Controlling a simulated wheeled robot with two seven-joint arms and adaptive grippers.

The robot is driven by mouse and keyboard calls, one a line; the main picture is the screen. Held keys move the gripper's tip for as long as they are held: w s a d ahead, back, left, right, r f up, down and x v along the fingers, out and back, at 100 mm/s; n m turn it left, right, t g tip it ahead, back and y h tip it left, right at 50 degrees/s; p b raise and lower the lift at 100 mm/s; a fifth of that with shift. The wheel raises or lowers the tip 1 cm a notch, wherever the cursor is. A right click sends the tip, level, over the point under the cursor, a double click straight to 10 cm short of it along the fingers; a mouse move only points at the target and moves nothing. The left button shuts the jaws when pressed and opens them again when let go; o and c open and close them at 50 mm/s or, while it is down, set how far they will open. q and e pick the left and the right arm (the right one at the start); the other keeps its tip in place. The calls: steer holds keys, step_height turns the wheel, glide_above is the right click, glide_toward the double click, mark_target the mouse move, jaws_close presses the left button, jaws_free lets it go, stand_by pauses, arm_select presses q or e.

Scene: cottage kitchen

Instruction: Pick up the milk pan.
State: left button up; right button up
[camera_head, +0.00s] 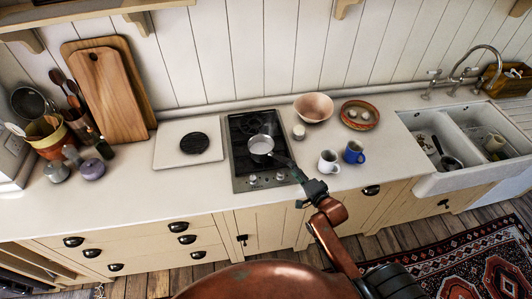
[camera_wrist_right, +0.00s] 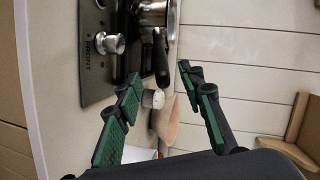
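The milk pan (camera_head: 260,145) is a small silvery pan with a dark handle. It stands upright on the black hob (camera_head: 241,176), its handle pointing to the lower right. In the right wrist view the pan (camera_wrist_right: 154,14) shows at the top, partly cut off, with its dark handle (camera_wrist_right: 161,62) pointing down toward my fingers. My right gripper (camera_head: 299,177) is just beyond the handle's end in the head view. In the wrist view my right gripper (camera_wrist_right: 160,82) is open, with green fingers apart and nothing between them clearly held. My left gripper is not in view.
A white mug (camera_head: 328,162) and a blue mug (camera_head: 353,152) stand right of the hob. A pink bowl (camera_head: 313,108), a small white pot (camera_head: 299,132) and a terracotta dish (camera_head: 345,112) are behind. A white board (camera_head: 169,152) lies left; the front counter there is clear.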

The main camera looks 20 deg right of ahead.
mark_target(285, 160)
steer(key=p+x, duration=0.1)
steer(key=x, duration=0.6)
steer(key=shift+w+f, duration=0.1)
steer(key=shift+w, duration=0.25)
steer(key=shift+c, duration=0.3)
jaws_close()
